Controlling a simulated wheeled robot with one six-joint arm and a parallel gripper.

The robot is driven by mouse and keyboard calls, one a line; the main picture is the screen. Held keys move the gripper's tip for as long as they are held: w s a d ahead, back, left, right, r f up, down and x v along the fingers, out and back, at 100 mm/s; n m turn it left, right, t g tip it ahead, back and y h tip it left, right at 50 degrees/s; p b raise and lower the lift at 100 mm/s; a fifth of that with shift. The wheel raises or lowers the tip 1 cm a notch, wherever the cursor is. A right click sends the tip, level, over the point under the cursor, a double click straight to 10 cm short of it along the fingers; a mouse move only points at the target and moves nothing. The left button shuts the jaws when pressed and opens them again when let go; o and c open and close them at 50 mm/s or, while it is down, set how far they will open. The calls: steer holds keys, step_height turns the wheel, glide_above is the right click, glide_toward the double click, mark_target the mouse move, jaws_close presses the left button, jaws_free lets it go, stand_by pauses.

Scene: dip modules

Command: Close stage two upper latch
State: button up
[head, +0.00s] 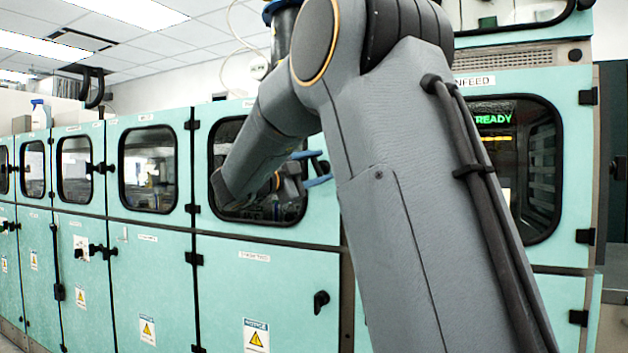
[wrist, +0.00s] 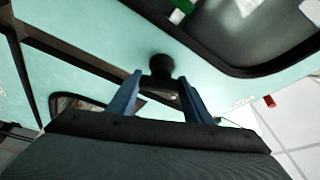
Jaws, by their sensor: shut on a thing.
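In the wrist view my gripper (wrist: 161,76) has its two blue fingers on either side of a black latch handle (wrist: 160,65) on the teal panel. It is shut on this handle. In the head view my gripper (head: 318,168) shows as blue fingers beside the right part of the upper windowed door (head: 235,222). I cannot tell the latch's exact angle.
A lower door (head: 270,285) with a black latch (head: 320,300) is below. A row of similar teal doors runs left. The infeed door (head: 575,130) with its dark window stands right. In the wrist view a dark window frame (wrist: 250,72) lies close to the handle.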

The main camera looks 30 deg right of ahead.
steer(key=m+b, duration=0.1)
steer(key=m, duration=0.1)
steer(key=m+g+y+b, duration=0.1)
steer(key=m+b, duration=0.1)
steer(key=m, duration=0.1)
steer(key=shift+d+f+g+y, duration=0.1)
steer(key=shift+g+y, duration=0.2)
steer(key=shift+s+m, duration=0.1)
steer(key=shift+m, duration=0.2)
steer(key=o, duration=1.1)
steer(key=shift+d, duration=0.1)
steer(key=shift+c, duration=0.2)
steer(key=shift+a, duration=0.3)
steer(key=b+v, duration=0.1)
steer(key=v, duration=0.6)
steer(key=shift+a, duration=0.2)
